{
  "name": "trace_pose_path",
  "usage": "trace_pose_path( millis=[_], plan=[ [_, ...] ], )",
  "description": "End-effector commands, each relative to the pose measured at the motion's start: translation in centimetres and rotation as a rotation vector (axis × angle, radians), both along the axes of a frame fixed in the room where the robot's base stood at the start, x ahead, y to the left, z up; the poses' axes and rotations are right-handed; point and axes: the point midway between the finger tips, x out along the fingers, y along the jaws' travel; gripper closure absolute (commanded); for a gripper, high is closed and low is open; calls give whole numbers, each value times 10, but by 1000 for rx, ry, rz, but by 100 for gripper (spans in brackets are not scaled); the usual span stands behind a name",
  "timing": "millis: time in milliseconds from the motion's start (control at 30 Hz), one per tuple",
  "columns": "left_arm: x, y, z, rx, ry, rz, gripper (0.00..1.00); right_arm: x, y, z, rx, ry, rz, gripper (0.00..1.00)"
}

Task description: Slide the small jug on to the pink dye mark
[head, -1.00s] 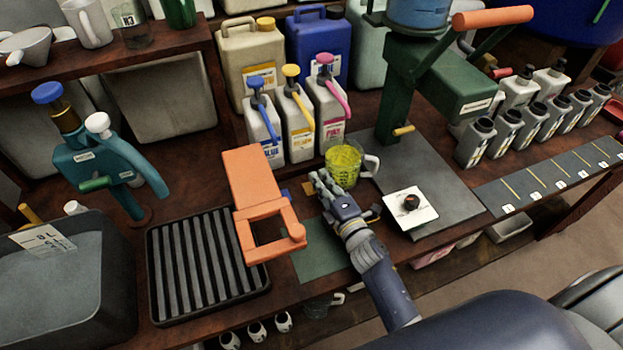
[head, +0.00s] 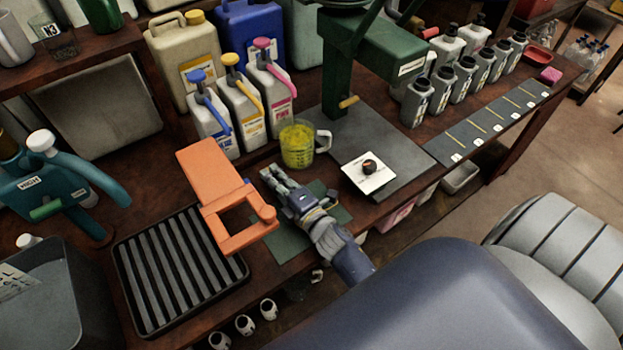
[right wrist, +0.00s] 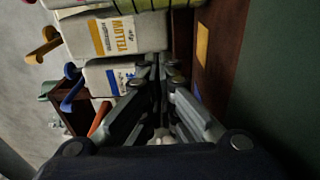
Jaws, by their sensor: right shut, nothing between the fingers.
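The small jug (head: 297,146) is clear with yellow-green contents and a pale handle on its right. It stands upright on the bench in front of the pink dye bottle (head: 271,88). Part of it shows at the top of the right wrist view (right wrist: 125,14). My right gripper (head: 271,174) is shut and empty, low over the bench, left of the jug and apart from it. The pink dye mark cannot be made out. A yellow mark (right wrist: 203,45) and a blue mark (right wrist: 197,92) show in the right wrist view. My left gripper is not in view.
The yellow (head: 241,100) and blue (head: 212,120) dye bottles stand behind my gripper. An orange frame (head: 225,195) and a black ribbed tray (head: 180,270) lie to the left.

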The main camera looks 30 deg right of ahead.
Motion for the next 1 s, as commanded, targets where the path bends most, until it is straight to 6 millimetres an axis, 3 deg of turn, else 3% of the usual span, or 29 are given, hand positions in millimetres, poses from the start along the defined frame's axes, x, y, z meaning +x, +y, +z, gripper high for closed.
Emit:
trace_pose_path(
  millis=[233, 600, 800, 1000],
  plan=[
    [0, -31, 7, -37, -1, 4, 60, -52, -5, 0, 2, 3, -1, 100],
    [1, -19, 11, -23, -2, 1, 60, -133, -13, -1, 2, 4, -1, 100],
    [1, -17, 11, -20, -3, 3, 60, -156, -15, 0, 2, 0, 0, 100],
    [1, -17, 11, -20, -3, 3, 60, -161, -16, 0, 2, 0, 0, 100]
  ],
)
